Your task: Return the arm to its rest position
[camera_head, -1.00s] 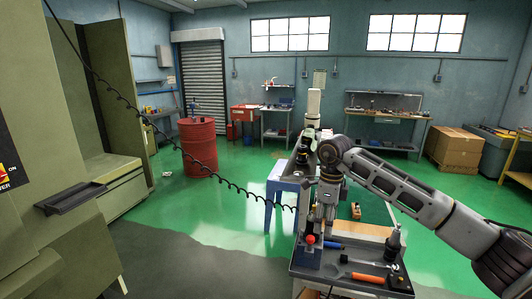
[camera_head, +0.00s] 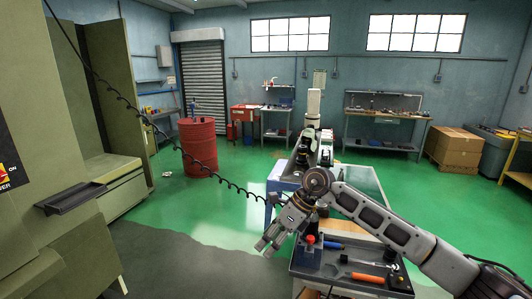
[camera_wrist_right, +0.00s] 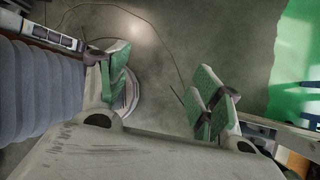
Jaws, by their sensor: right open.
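My right arm (camera_head: 385,220) comes in from the right and reaches across above the tooling cart (camera_head: 300,270). My right gripper (camera_head: 267,243) is past the cart's left edge, tilted down and to the left, over the floor. It is open and empty. In the right wrist view, its two green-padded fingers (camera_wrist_right: 163,90) stand apart with only grey floor between them. My left gripper is not in view.
The cart top holds an orange-handled tool (camera_head: 368,277), a blue-handled tool (camera_head: 333,245) and a red knob (camera_head: 310,239) close to my right wrist. A red barrel (camera_head: 199,148) stands farther back. A green machine (camera_head: 35,150) fills the left. The floor between is clear.

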